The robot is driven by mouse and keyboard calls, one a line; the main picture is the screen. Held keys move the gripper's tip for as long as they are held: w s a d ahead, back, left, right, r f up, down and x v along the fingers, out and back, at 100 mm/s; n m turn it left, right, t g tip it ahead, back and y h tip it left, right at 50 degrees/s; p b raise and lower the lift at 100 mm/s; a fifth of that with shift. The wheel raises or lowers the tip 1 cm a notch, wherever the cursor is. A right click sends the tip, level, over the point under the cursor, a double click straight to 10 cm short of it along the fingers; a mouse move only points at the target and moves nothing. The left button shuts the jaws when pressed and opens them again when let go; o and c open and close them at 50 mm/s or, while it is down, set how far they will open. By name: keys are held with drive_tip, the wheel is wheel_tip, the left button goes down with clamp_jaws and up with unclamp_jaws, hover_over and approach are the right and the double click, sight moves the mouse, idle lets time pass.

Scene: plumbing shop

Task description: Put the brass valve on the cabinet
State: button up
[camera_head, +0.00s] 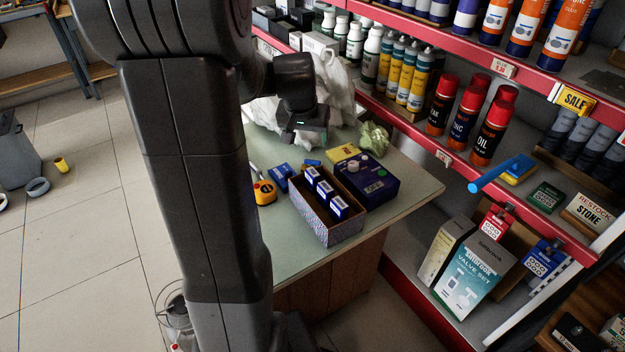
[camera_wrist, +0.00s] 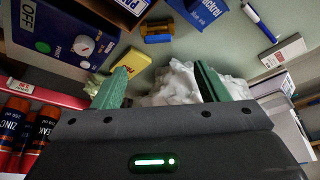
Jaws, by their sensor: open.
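The cabinet (camera_head: 290,262) is a wooden unit with a pale green top, in the middle of the head view. My gripper (camera_head: 304,132) hangs above the back of this top, partly hidden by its own housing. In the wrist view my gripper (camera_wrist: 163,72) has its two green fingers wide apart with nothing held between them. I cannot surely make out the brass valve. A small blue and yellow-brown piece (camera_wrist: 157,32) lies on the top in the wrist view, beyond the fingers; I cannot tell whether it is the valve.
A crumpled white bag (camera_head: 338,85) lies behind. Red-edged shelves (camera_head: 484,85) run along the right. The floor (camera_head: 80,235) at left is mostly clear.

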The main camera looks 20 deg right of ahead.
sight(312, 161)
drive_tip(key=b+x, duration=0.1)
drive_tip(key=x, duration=0.7)
drive_tip(key=shift+f, duration=0.15)
drive_tip(key=shift+x, duration=2.75)
drive_tip(key=shift+s+d, duration=0.15)
drive_tip(key=c, duration=0.9)
